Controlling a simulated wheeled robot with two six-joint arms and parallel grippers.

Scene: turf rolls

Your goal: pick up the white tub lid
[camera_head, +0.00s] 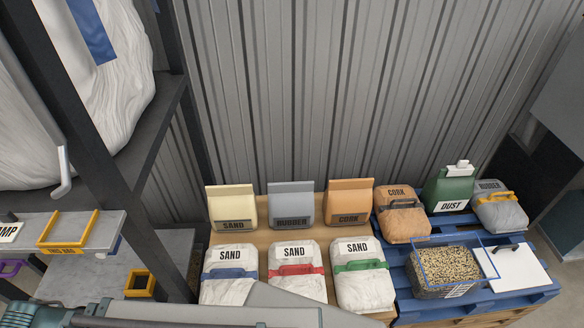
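The white tub lid (517,268) is a flat white square with a small dark handle near its back edge. It lies on the blue pallet (478,301) at the right. Just left of it stands a clear tub (428,290) with a blue rim, filled with tan granules. The lid's left edge is close beside the tub; I cannot tell whether they touch. Neither of my grippers is in view.
Behind the lid stand a grey rubber bag (505,216), a green dust container (449,191) and an orange cork bag (404,222). Several sand bags (297,264) stand left of the pallet. A dark shelf rack (85,130) stands at the left.

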